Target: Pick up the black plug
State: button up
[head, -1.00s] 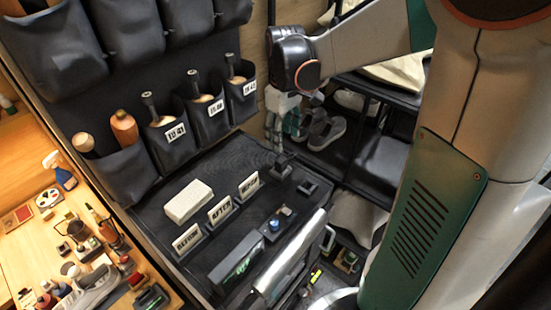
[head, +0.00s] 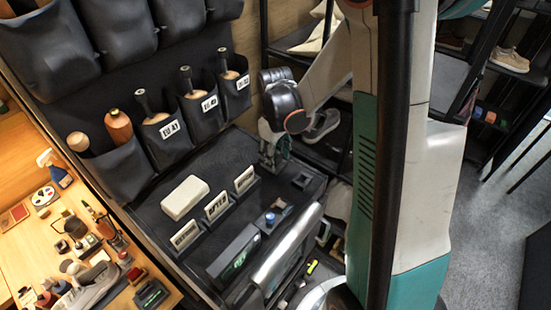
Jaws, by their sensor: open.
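My gripper (head: 269,162) points down over the back right part of the black bench top (head: 232,150). Its fingers are open, and their tips are close to a small dark block at the surface, partly hidden by them. I cannot tell whether they touch it, or whether that block is the black plug. Another small black square piece (head: 301,181) lies on the bench to the right of the gripper, apart from it.
A white block (head: 185,198) and several label stands, one reading AFTER (head: 217,206), are left of the gripper. A dark device with a blue knob (head: 270,218) and a box with a green display (head: 238,258) are in front. Pouches with wooden-handled tools (head: 161,138) hang behind.

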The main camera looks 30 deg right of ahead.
jog(key=shift+c, duration=0.6)
jog(key=c, duration=1)
jog(key=shift+o, duration=0.2)
